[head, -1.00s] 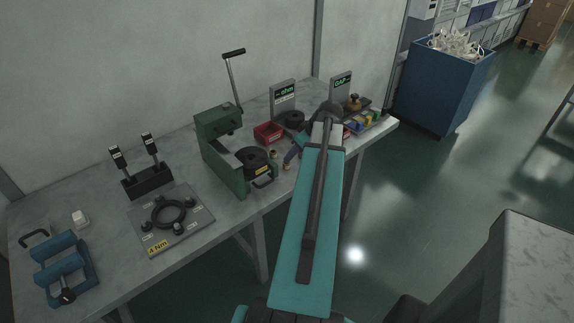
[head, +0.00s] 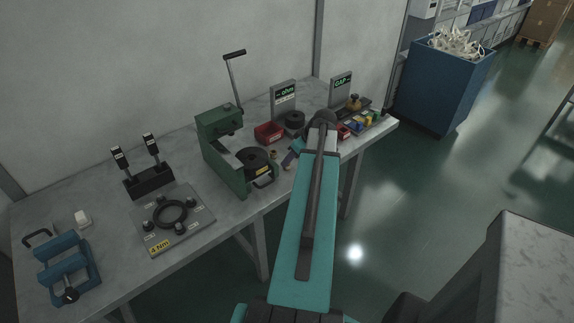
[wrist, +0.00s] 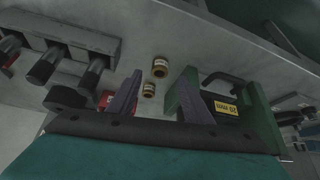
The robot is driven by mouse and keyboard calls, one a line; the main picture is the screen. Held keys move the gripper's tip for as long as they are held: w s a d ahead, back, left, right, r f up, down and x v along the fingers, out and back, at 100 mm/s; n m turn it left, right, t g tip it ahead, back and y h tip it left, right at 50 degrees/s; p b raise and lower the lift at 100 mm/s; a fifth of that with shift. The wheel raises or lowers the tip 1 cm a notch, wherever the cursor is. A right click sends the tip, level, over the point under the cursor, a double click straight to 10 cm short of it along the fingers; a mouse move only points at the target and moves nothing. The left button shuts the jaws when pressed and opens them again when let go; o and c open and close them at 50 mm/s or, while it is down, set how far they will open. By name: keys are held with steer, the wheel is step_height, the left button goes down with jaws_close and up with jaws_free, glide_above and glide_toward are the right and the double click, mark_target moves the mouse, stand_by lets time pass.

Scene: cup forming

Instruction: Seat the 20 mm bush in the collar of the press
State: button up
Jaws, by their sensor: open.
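Two brass bushes stand on the bench in the wrist view, a larger one (wrist: 160,67) and a smaller one (wrist: 149,88). Their marks are too small to read, so I cannot tell which is 20 mm. My gripper (wrist: 157,98) is open, with its purple fingers apart and nothing between the tips; the bushes show just beyond the gap. In the head view one bush (head: 274,155) shows beside the press; the other seems hidden by my gripper. The green press (head: 222,150) has a dark round collar (head: 257,159) with a yellow label, which reads 20 mm in the wrist view (wrist: 225,109).
A red bin (head: 269,133) and ohm display (head: 284,97) stand behind the bushes. A GAP display (head: 340,90) and gauge parts are at right. A torque plate (head: 190,238), a two-handled stand (head: 148,183) and a blue vise (head: 66,268) lie left.

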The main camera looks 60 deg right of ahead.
steer(key=shift+p+x, duration=0.55)
steer(key=shift+x, duration=1.15)
steer(key=c, duration=1.2)
steer(key=shift+o, duration=0.2)
steer(key=shift+r, duration=0.1)
steer(key=shift+d+r+b, duration=0.1)
steer(key=shift+r+b, duration=0.65)
steer(key=shift+r, duration=0.55)
steer(key=shift+s+r, duration=0.25)
steer(key=shift+r, duration=0.05)
steer(key=s+a+b, duration=0.2)
steer(key=s, duration=0.5)
steer(key=s+a+r+b, duration=0.1)
steer(key=s+a+b, duration=0.1)
steer(key=s, duration=0.5)
steer(key=shift+s+a+r, duration=0.25)
steer(key=shift+s+a, duration=0.1)
steer(key=shift+a, duration=0.3)
